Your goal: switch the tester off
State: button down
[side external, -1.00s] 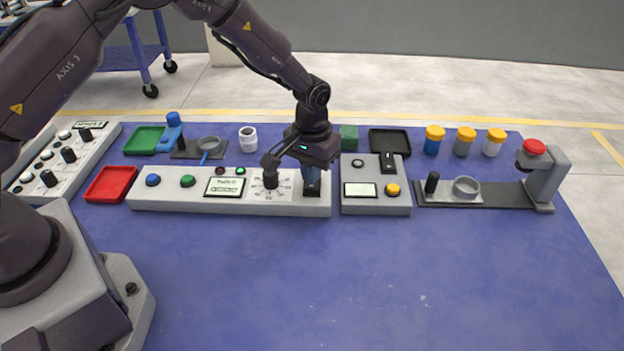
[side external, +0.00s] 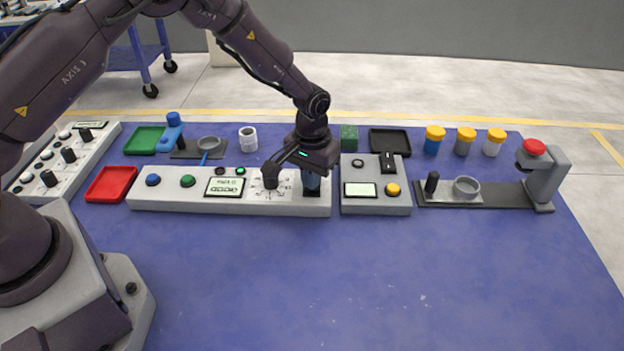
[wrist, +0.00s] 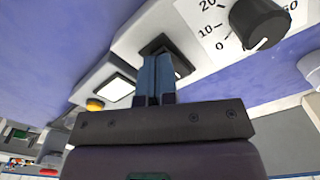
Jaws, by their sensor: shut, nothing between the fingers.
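My gripper (side external: 312,188) is shut and empty, pointing down at the console's right end. The wrist view shows its blue fingers (wrist: 157,62) together over a dark square fitting (wrist: 160,43), probably the switch. The fingers hide much of it, so its position and any contact cannot be told. The numbered dial (wrist: 258,22) is beside it.
Close right is a grey box (side external: 376,206) with a display, yellow button and black slider. Farther right is a stand with a red knob (side external: 534,147). Trays, a white cup (side external: 248,139) and capped jars (side external: 434,140) stand behind. The blue front table area is clear.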

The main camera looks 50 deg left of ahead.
jog(key=shift+f, duration=0.3)
jog(key=shift+r, duration=3.55)
